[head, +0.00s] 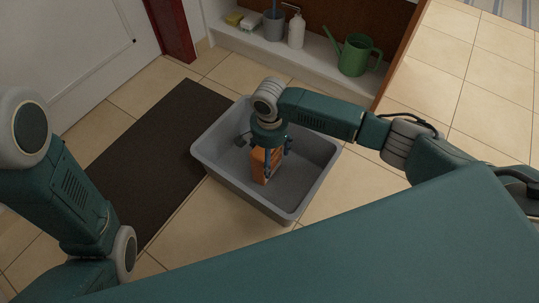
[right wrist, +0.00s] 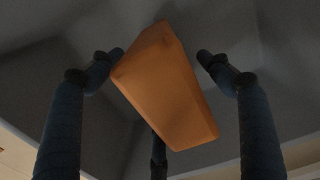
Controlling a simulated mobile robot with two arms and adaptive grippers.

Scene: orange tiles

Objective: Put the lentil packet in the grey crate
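The lentil packet (head: 259,166) is an orange block inside the grey crate (head: 212,172), which stands on the floor. My right gripper (head: 265,150) is over the crate, with its fingers spread around the packet's upper part. In the right wrist view the packet (right wrist: 168,88) lies between the dark fingers. A clear gap shows on its right side, and the left fingertip is close to its edge. A third finger is partly hidden behind it. Whether the packet touches the crate floor is hard to tell. My left arm shows at the left, but its gripper is out of view.
A dark mat (head: 155,150) lies left of the crate on the tiles. A low white ledge (head: 320,65) behind holds a green watering can (head: 354,55), a white bottle (head: 296,32), a grey cup (head: 273,26) and sponges (head: 240,21). A white door (head: 80,60) stands at the left.

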